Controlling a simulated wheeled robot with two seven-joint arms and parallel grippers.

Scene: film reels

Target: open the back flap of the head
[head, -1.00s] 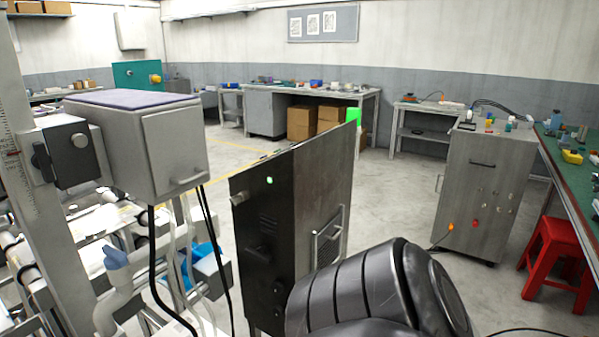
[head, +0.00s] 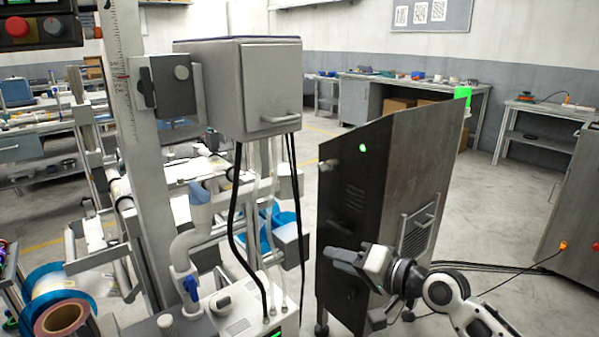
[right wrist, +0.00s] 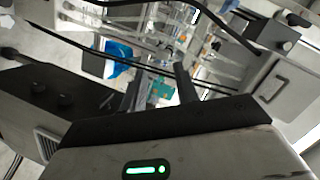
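The head is a grey box (head: 215,90) with a dark top, mounted on an upright column. Its flap (head: 270,85) is a flat panel lying flush against the box, with a bar handle (head: 280,118) near its lower edge. The flap looks closed. In the right wrist view the flap's handle (right wrist: 275,92) shows at the right. My right gripper (head: 342,256) is below and to the right of the head, apart from it. In the right wrist view its two dark fingers (right wrist: 160,85) stand apart with nothing between them. My left gripper is not in view.
A tall dark cabinet (head: 400,170) stands close behind my right gripper. Black cables (head: 237,210) and pale tubes hang below the head. A blue reel (head: 60,305) is at the lower left. Open floor lies to the right of the cabinet.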

